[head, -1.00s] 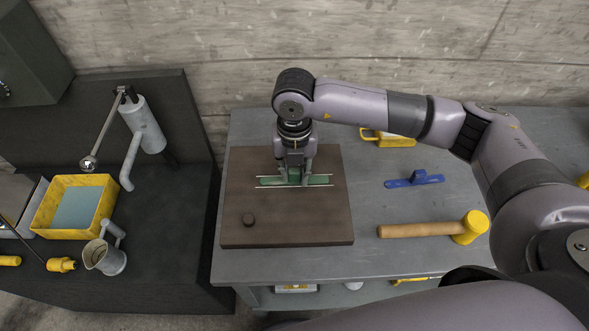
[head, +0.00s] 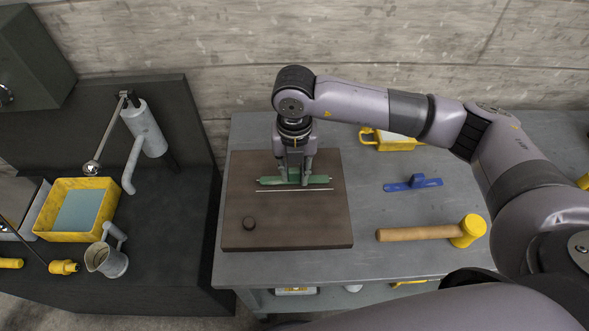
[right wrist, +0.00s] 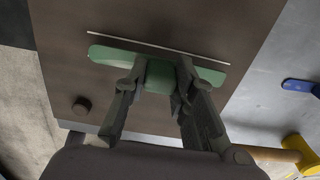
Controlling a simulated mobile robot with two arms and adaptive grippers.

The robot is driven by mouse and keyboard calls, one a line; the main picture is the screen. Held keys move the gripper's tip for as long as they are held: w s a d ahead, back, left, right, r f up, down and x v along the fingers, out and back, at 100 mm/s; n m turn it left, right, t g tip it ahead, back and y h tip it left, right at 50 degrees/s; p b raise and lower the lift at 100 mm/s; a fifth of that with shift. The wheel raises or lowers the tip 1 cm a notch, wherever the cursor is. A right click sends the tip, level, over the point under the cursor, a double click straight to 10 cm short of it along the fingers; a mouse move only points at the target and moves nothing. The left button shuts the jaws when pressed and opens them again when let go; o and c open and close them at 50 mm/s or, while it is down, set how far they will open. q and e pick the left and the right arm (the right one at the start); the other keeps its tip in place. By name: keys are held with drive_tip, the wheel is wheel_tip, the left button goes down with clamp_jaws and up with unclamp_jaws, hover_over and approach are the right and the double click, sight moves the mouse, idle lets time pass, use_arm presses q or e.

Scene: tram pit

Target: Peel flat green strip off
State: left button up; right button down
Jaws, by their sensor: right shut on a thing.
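The flat green strip (head: 321,179) lies across the upper middle of a brown board (head: 296,228) in the head view. It has a raised green part at its middle. My right gripper (head: 295,182) points down and is shut on this part, with a finger on either side. The strip also shows in the right wrist view (right wrist: 108,55), on both sides of my right gripper (right wrist: 160,88). One thin white line (head: 270,191) shows in front of the strip in the head view. Whether the strip touches the board is hard to tell. My left gripper is out of view.
A dark round knob (head: 249,223) stands on the board. A blue handled tool (head: 412,184), a yellow-headed mallet (head: 466,231) and a yellow container (head: 398,144) are on the grey table (head: 365,215). A yellow tray (head: 76,210) and metal jug (head: 108,259) stand on the left bench.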

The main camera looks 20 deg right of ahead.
drive_tip(key=shift+r+p, duration=2.1)
drive_tip(key=shift+r, duration=1.85)
